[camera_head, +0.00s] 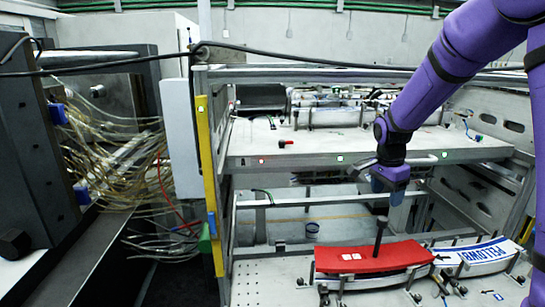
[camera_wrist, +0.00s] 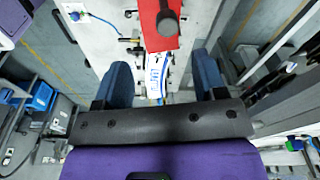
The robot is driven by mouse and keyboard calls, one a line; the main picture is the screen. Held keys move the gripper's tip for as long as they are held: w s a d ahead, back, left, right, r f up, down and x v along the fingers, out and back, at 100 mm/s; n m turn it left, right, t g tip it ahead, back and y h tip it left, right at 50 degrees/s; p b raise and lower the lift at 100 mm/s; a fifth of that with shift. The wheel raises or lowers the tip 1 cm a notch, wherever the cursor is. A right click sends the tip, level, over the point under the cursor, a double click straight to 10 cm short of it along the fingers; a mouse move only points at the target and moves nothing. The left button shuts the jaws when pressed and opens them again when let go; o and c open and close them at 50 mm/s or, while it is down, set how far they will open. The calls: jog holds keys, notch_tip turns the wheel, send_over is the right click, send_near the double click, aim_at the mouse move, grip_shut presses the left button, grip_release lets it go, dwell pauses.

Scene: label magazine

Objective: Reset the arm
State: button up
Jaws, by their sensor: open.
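My gripper (camera_head: 387,190) is open and empty, its blue fingers pointing down above the lower shelf. In the wrist view the two fingers of my gripper (camera_wrist: 160,72) are spread wide with nothing between them. A red curved label piece (camera_head: 350,259) with an upright dark handle (camera_head: 381,236) rests on supports on the lower shelf, below my gripper and apart from it. The red piece (camera_wrist: 153,40) and the round top of its handle show at the top of the wrist view. A white label piece with blue lettering (camera_head: 485,251) lies right of the red one.
A metal rack frame surrounds the shelves, with an upper shelf (camera_head: 270,145) close behind my gripper and arm. A yellow post (camera_head: 209,170) stands at the rack's left. Loose tubes (camera_head: 120,160) hang farther left. The lower shelf's left part (camera_head: 262,275) is clear.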

jog(key=s+a+r+n+t, duration=0.35)
jog(key=s+r+n, duration=0.45)
jog(key=s+r, duration=0.65)
jog(key=s+a+r+n+t+y, duration=0.1)
jog(key=s+n, duration=0.6)
jog(key=s, duration=0.9)
jog(key=shift+a+r, duration=0.45)
jog(key=shift+a, duration=0.65)
